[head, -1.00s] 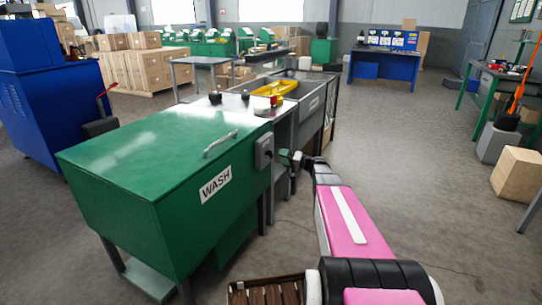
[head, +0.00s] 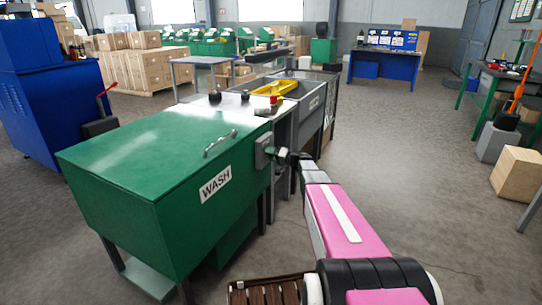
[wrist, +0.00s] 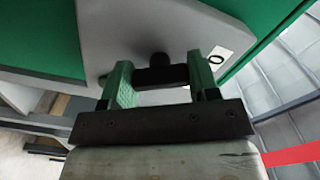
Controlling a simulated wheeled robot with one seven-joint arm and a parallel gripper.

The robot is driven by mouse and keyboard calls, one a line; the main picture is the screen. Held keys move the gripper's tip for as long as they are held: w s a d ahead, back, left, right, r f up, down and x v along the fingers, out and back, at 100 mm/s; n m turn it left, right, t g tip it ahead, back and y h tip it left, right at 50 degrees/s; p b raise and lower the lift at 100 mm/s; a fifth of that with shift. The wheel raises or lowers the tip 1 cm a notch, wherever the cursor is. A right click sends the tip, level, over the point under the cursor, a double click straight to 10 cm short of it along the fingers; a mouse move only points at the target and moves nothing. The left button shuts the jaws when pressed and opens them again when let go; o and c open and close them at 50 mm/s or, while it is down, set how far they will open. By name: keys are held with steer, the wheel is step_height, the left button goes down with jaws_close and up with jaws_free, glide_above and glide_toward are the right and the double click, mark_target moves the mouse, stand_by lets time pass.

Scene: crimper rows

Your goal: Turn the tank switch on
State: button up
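The tank switch is a grey box (head: 264,151) on the right end of the green WASH tank (head: 130,165). In the wrist view its grey plate (wrist: 230,35) carries a black knob (wrist: 158,62) with a dark bar below it. A white label with a "0" mark (wrist: 217,57) is beside it on the right. My gripper (head: 284,155) is right at the box in the head view. In the wrist view my gripper (wrist: 162,80) has its green fingers spread wide, with the dark bar between them. I cannot tell whether the fingers touch it.
A grey sink unit with a yellow item (head: 276,88) stands behind the tank. A slatted brown crate (head: 270,291) is at the bottom of the head view. Open floor (head: 410,160) lies to the right of my arm.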

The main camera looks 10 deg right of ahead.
steer(key=shift+m, duration=0.3)
steer(key=m, duration=1.1)
stand_by(0.4)
steer(key=shift+m, duration=0.3)
steer(key=o, duration=0.9)
steer(key=shift+r, duration=0.1)
steer(key=v, duration=1)
steer(key=shift+s+d, duration=0.25)
steer(key=shift+d, duration=0.05)
